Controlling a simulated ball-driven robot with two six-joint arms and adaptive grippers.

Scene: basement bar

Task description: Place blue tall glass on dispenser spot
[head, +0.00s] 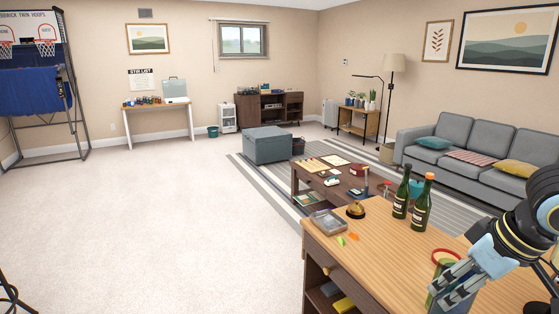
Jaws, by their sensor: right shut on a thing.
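My right gripper (452,287) reaches in from the right, low over the near end of the wooden counter. Its fingers are shut around a dark bluish upright thing (460,304), which looks like the blue tall glass; the fingers and the frame's bottom edge hide most of it. A greenish vessel with a red rim (443,254) shows right behind the fingers; I cannot tell whether it touches them. No dispenser spot can be made out. My left gripper is not in view.
On the counter (385,245) stand two dark green bottles (412,203), a brass bell (355,209) and a clear tray (327,222), with small green and orange pieces beside it. The counter's middle is clear. Beyond are a coffee table (312,186) and a grey sofa (470,165).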

